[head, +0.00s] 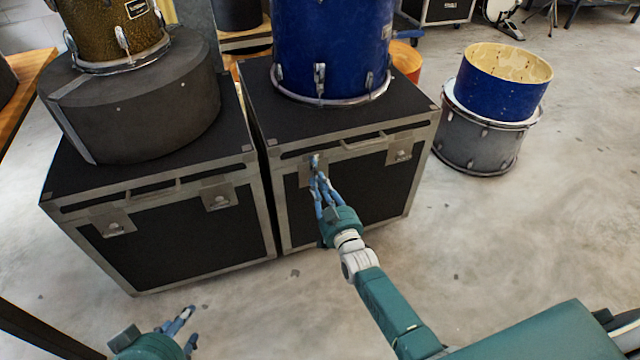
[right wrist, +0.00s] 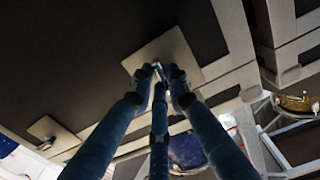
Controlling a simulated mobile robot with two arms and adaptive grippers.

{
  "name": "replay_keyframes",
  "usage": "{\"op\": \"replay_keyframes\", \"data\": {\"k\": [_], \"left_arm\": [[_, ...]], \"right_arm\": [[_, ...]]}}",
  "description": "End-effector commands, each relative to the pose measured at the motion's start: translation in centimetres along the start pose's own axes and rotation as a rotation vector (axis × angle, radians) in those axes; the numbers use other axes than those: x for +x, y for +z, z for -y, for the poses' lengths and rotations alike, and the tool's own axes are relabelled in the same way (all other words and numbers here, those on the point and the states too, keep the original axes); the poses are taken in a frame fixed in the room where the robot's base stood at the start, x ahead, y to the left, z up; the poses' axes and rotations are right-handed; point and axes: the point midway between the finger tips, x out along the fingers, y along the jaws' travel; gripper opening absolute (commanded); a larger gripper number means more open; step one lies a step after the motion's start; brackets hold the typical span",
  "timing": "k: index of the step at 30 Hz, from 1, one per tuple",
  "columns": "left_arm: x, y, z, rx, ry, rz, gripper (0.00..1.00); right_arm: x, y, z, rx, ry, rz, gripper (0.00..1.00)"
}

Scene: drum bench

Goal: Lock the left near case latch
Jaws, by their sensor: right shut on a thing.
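The black case (head: 370,195) with metal edges stands at centre, a blue drum on its lid. Its left latch plate (head: 304,177) is on the upper front face, partly hidden by my right gripper (head: 317,172). In the right wrist view this plate (right wrist: 188,50) is a pale tilted square. My right gripper (right wrist: 159,72) is shut on the small latch piece at the plate's middle; the fingertips hide most of it, so its turn is unclear. The case's right latch (head: 402,154) is uncovered. My left gripper (head: 188,328) is low at the left, fingers apart, empty.
A second black case (head: 190,245) stands close on the left, with a narrow gap between. It carries a round dark drum case (head: 135,105) and a gold drum. Blue and grey drums (head: 490,135) stand on the floor at right. The floor in front is clear.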

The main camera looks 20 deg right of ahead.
Motion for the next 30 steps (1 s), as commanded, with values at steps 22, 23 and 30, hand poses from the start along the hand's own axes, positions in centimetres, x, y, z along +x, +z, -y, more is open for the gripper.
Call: {"op": "replay_keyframes", "data": {"k": [22, 23, 30], "left_arm": [[-0.08, 0.49, 0.04, 0.0, -0.001, 0.019, 0.4], [-0.08, 0.49, 0.04, 0.0, -0.001, 0.019, 0.4], [-0.06, 0.39, 0.09, 0.0, -0.002, 0.016, 0.4]], "right_arm": [[-0.05, 0.1, -0.01, -0.018, 0.0, 0.002, 0.35], [-0.05, 0.09, -0.01, -0.018, 0.0, 0.002, 0.35], [-0.64, 0.14, -0.02, -0.017, 0.0, 0.002, 0.35]]}}
